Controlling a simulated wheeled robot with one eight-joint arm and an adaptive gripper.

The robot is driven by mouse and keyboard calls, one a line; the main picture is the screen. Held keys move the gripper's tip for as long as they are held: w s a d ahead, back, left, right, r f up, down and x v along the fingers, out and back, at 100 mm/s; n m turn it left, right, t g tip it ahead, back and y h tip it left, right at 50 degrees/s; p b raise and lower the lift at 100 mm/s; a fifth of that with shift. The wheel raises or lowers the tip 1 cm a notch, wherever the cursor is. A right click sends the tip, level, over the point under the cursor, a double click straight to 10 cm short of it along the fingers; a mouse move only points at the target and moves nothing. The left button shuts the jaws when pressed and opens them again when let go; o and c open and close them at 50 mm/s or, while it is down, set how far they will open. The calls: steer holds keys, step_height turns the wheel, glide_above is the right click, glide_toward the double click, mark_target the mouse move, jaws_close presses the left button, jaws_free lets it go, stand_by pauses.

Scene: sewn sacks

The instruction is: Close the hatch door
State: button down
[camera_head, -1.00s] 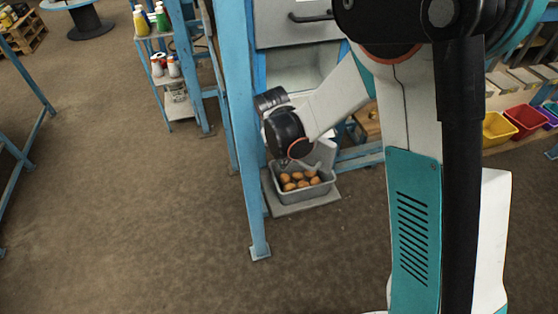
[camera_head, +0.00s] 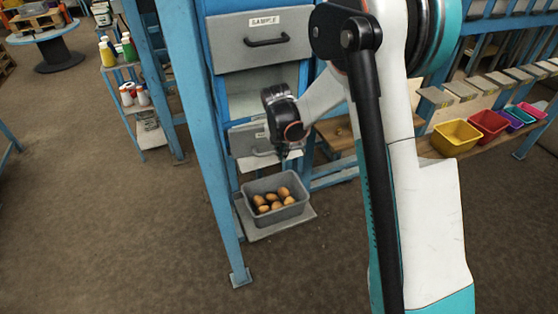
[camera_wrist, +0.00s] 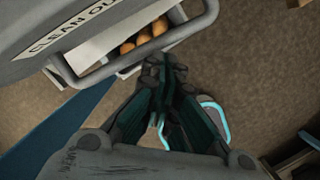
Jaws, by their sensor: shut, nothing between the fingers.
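A grey panel labelled SAMPLE (camera_head: 228,50) with a dark bar handle is at the top of the blue frame. Below it is a pale opening (camera_head: 252,92). A lower grey panel (camera_head: 243,140) with a handle sits under the opening, partly hidden by my arm. In the wrist view a panel labelled CLEAN OUT (camera_wrist: 110,18) with a bar handle (camera_wrist: 150,52) fills the upper left. My gripper (camera_wrist: 172,62) is shut and empty, its tips close to the handle's lower right; I cannot tell if they touch. In the head view my gripper (camera_head: 281,152) is in front of the lower panel.
A grey bin (camera_head: 268,217) of brown potatoes stands on a low plate (camera_head: 295,221) below the panels. A blue post (camera_head: 215,170) stands left of it. Coloured trays, such as a yellow one (camera_head: 456,138), are at the right. The floor in front is clear.

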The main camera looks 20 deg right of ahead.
steer(key=shift+w+d, duration=0.25)
steer(key=shift+w, duration=0.3)
steer(key=shift+w+d, duration=0.2)
steer(key=shift+w, duration=0.35)
